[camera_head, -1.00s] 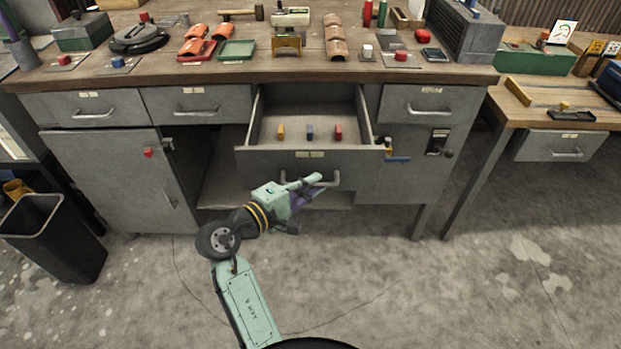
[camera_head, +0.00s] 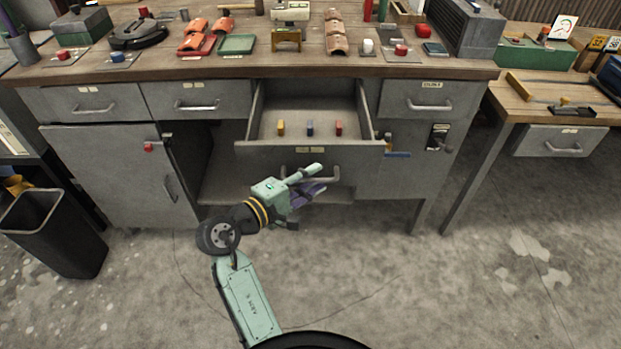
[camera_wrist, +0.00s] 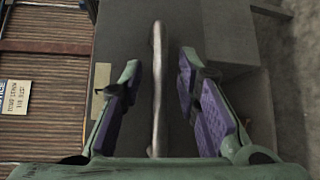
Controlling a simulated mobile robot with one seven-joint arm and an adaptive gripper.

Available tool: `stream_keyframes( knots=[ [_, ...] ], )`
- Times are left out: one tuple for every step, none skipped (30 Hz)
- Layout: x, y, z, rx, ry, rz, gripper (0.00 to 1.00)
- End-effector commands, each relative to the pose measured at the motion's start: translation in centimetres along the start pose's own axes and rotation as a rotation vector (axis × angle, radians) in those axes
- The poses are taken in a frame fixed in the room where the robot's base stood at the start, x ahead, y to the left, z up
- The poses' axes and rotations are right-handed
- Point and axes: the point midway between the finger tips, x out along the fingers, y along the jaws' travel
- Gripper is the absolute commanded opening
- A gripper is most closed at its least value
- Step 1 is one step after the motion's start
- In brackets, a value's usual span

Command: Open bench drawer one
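The middle bench drawer (camera_head: 357,160) is pulled out. Its grey front and bar handle (camera_head: 338,174) face me, and three small blocks show inside. I cannot read its label, so I cannot tell its number. My gripper (camera_head: 322,178) is in front of the drawer at the handle, its fingers spread. In the wrist view, the handle (camera_wrist: 157,85) runs between the two purple-padded fingers (camera_wrist: 160,70), with a gap on each side. Part of the handle is hidden by my gripper in the head view.
Shut drawers flank the open one on the left (camera_head: 197,102) and right (camera_head: 430,104). A cabinet door (camera_head: 120,180) is at left, a black bin (camera_head: 50,240) farther left. A side bench (camera_head: 560,110) stands at right. The floor before the bench is clear.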

Motion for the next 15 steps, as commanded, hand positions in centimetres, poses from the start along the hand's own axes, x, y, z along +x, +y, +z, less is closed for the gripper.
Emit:
stream_keyframes(
  knots=[
    [-0.1, 0.0, 0.0, 0.000, 0.000, 0.000, 0.30],
    [-0.1, 0.0, 0.0, 0.000, 0.001, 0.000, 0.30],
    [-0.4, 0.0, -0.1, 0.000, 0.002, 0.000, 0.30],
    [-0.6, 0.0, -0.1, 0.000, 0.003, 0.000, 0.30],
    [-0.9, 0.0, -0.1, -0.001, 0.004, 0.000, 0.30],
    [-1.5, 0.0, -0.1, -0.001, 0.004, 0.000, 0.30],
    [-2.0, 0.0, -0.1, -0.001, 0.004, 0.001, 0.30],
    [-2.5, 0.0, -0.1, 0.000, 0.005, 0.000, 0.30],
    [-3.4, 0.0, -0.1, 0.000, 0.005, 0.001, 0.30],
    [-4.0, 0.0, -0.1, 0.000, 0.006, 0.001, 0.30],
    [-4.7, 0.0, -0.1, 0.000, 0.006, 0.000, 0.30],
    [-5.6, 0.0, -0.1, 0.000, 0.005, 0.001, 0.30],
    [-6.3, 0.0, -0.2, 0.000, 0.006, 0.001, 0.30],
    [-6.9, 0.0, -0.1, 0.000, 0.006, 0.001, 0.30],
    [-7.7, 0.0, -0.1, 0.000, 0.005, 0.001, 0.30]
  ],
)
